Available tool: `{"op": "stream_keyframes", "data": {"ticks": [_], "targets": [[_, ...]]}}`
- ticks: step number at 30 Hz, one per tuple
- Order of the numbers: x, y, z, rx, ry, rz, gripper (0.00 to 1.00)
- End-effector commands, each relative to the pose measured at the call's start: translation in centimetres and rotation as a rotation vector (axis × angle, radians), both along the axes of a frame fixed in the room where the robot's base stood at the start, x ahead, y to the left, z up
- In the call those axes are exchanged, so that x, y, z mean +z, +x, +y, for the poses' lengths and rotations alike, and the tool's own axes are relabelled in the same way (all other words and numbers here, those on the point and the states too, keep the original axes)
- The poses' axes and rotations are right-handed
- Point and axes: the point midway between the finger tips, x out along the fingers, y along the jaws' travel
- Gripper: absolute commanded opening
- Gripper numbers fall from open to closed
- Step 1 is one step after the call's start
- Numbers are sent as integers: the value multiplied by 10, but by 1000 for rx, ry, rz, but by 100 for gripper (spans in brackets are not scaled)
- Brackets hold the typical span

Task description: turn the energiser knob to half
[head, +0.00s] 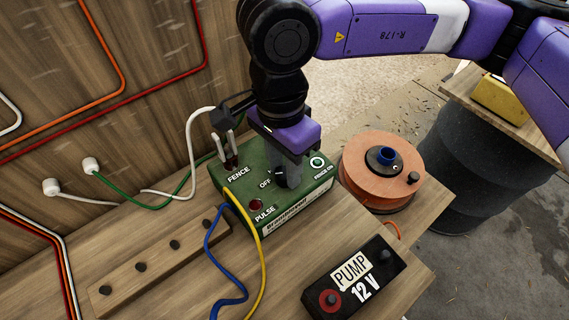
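The energiser (298,207) is a green box on the wooden bench, with the labels FENCE, OFF and PULSE and a ringed spot marked FENCE ON at its right. My gripper (288,181) points down onto the middle of its top face, just right of the OFF label. The knob is hidden behind the gripper, so its setting cannot be read. The fingers look close together over the knob's place. I cannot tell whether they grip it.
A black PUMP 12V box (354,283) stands at the bench's front right. An orange reel (380,172) is right of the energiser. Blue and yellow cables (262,268) run in front. A pegged wooden strip (157,264) lies left. White and green cables reach the wall.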

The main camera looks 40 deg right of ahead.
Motion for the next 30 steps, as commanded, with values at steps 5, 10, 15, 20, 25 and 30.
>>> {"op": "stream_keyframes", "data": {"ticks": [5,10,15,20,25,30], "targets": [[0,0,0,-2,0,0,0],[-2,0,0,-32,-1,-1,0],[-4,0,-1,-111,-2,-1,0],[-6,0,-1,-234,-1,-3,0],[-7,0,-1,-394,-2,-3,0],[-6,-1,-1,-557,-1,-2,0]]}}
